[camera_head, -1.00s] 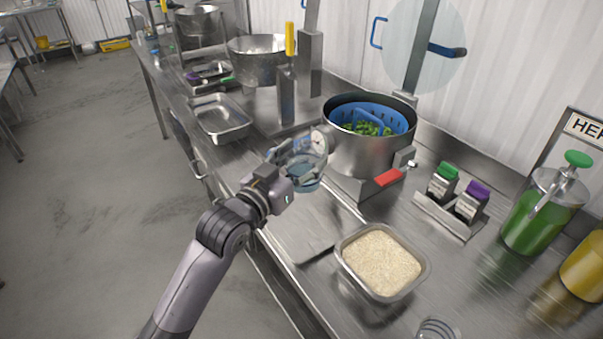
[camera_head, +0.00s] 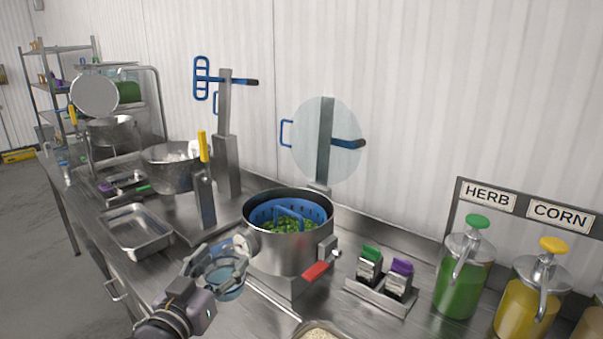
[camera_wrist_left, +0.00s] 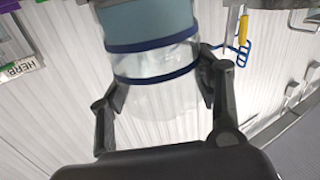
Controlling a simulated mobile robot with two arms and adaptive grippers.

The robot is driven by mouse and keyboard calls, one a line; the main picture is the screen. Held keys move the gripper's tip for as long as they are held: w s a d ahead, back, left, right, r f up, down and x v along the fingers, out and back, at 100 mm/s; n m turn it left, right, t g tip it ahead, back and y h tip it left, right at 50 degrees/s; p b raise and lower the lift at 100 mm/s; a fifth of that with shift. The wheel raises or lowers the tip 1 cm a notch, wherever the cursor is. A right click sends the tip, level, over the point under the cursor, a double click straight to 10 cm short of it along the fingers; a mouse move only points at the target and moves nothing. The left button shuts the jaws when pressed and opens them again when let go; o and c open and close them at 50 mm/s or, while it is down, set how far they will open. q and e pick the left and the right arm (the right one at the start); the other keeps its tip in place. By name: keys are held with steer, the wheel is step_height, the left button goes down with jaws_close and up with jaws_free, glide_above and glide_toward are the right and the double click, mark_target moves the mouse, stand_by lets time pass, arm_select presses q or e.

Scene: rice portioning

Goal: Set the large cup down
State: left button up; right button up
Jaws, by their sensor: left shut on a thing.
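My left gripper (camera_head: 226,266) is at the lower middle of the head view, just left of the steel pot. It is shut on a large clear cup (camera_head: 226,286) with bluish contents. In the left wrist view the cup (camera_wrist_left: 160,65) sits between the two fingers and shows dark blue bands. The cup is held above the counter; its exact height is hard to tell. My right gripper is not in view.
A steel pot (camera_head: 275,252) with a blue basket of green vegetables stands right beside my gripper. A steel tray (camera_head: 137,243) lies to the left. A rice container (camera_head: 318,333) is cut off at the bottom. Green (camera_head: 457,285) and yellow (camera_head: 521,303) pump dispensers stand right.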

arm_select(q)
steer(key=s+f+n+y, duration=0.1)
steer(key=s+f+y, duration=0.1)
steer(key=s+f, duration=0.4)
steer(key=s+a+f+n+y, duration=0.1)
steer(key=s+f+y, duration=0.1)
steer(key=s+f, duration=0.5)
steer(key=s, duration=0.6)
steer(key=shift+a+f+n, duration=0.15)
steer(key=shift+a+n, duration=0.15)
